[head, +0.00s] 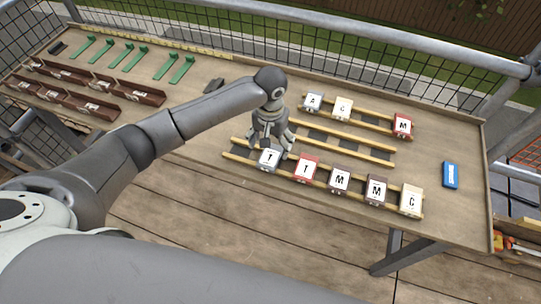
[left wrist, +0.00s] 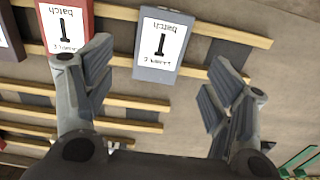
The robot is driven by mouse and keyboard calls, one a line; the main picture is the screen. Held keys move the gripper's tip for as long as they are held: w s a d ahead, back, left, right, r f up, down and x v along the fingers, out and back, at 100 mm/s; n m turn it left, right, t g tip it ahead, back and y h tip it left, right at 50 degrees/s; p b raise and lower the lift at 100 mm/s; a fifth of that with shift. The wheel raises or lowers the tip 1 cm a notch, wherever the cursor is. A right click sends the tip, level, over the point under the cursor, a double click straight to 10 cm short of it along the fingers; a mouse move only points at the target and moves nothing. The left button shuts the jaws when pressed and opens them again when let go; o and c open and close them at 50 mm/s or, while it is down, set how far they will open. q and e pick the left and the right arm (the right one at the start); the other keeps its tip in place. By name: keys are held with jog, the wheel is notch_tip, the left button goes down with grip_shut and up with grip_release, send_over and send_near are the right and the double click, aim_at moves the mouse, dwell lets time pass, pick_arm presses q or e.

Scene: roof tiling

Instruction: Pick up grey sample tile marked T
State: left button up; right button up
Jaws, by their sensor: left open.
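The grey sample tile marked T (head: 269,158) lies at the left end of the front row on the wooden rails in the head view. In the left wrist view the grey tile (left wrist: 160,44) shows upside down near the top, ahead of and between the fingers. My left gripper (head: 270,143) is above and just behind this tile, pointing down. In the left wrist view its fingers (left wrist: 158,85) are spread wide with nothing between them. A red tile marked T (head: 305,168) lies right of the grey one. My right gripper is not in view.
Tiles marked M (head: 339,179) and C (head: 411,200) continue the front row to the right. A back row holds tiles A (head: 313,102), C (head: 342,108) and M (head: 402,125). A blue object (head: 451,174) lies at the right. Brown racks (head: 80,90) and green pieces (head: 135,58) are at the left.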

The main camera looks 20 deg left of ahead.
aim_at(270, 156)
pick_arm(q)
jog(key=shift+f+p, duration=0.6)
jog(key=shift+f, duration=2.05)
jog(key=c, duration=1.2)
